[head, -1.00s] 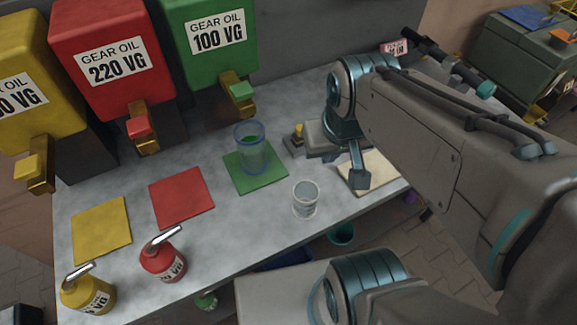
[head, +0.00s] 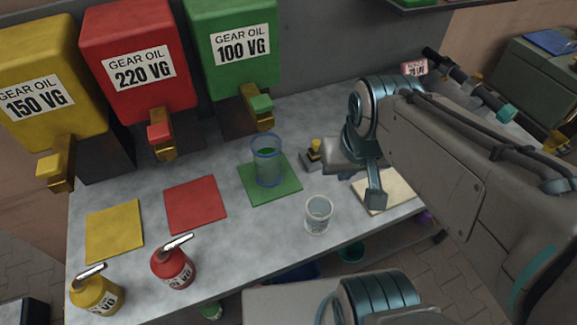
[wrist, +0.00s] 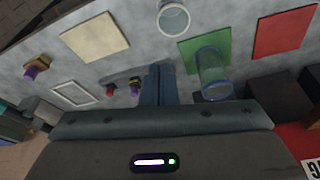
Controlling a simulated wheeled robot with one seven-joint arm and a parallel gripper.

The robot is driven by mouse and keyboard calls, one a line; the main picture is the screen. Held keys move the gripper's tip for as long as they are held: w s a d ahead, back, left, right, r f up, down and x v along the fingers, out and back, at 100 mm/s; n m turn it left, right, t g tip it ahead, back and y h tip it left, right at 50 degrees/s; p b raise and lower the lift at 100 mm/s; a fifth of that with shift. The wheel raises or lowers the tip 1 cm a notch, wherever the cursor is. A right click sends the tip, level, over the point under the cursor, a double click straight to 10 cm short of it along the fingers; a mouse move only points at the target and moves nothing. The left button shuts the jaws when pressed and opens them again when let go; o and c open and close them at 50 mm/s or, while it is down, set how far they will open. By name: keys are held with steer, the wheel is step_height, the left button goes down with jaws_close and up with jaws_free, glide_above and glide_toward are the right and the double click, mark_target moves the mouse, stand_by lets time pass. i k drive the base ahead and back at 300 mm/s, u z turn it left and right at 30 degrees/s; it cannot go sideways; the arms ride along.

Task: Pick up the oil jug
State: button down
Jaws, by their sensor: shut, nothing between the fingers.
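A clear jug with a blue rim and some green liquid (head: 267,165) stands upright on a green mat (head: 284,190) on the grey bench. It also shows in the wrist view (wrist: 213,75), right of my fingers. My gripper (wrist: 160,72) is shut and empty, its fingers together over the bench. In the head view the gripper end is partly hidden by my arm, to the right of the jug and apart from it.
A clear measuring cup (head: 317,217) stands near the front edge. A yellow-and-black item (head: 315,152) lies between jug and gripper. Red (head: 167,268) and yellow (head: 97,296) oil cans stand at front left. Oil dispensers line the back; a green one (head: 236,50) overhangs behind the jug.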

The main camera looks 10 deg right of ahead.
mark_target(266, 147)
steer(key=k, duration=1)
steer(key=u, duration=1.25)
steer(key=i, duration=0.85)
steer(key=z, duration=1.85)
